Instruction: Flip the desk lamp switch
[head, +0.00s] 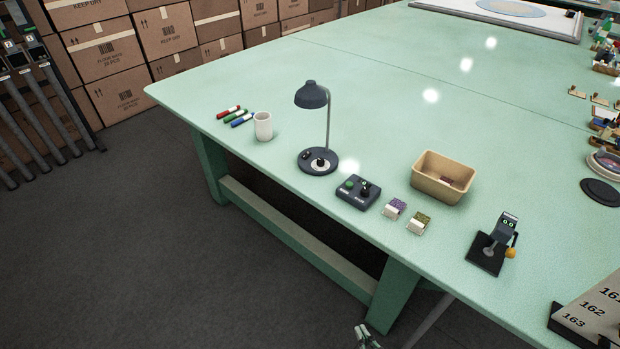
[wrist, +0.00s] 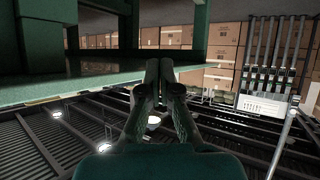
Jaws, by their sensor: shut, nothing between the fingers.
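The desk lamp (head: 312,96) is dark blue-grey, with a cone shade on a thin upright stem. Its round base (head: 318,168) stands near the front edge of the green table. A small dark switch-like part (head: 305,155) sits on the base's left side, beside a pale round patch with a dark piece on it. Its setting is too small to tell. My gripper (head: 366,338) shows partly at the bottom edge of the head view, low in front of the table and well away from the lamp. In the wrist view my gripper (wrist: 158,72) is shut and empty; the lamp is not visible there.
Near the lamp stand a white cup (head: 263,127), several markers (head: 235,117), a dark control box (head: 358,192) and a tan bin (head: 442,178). A small device (head: 492,243) stands further right. The table (head: 380,90) has clear room behind the lamp. Cartons (head: 120,60) are stacked behind.

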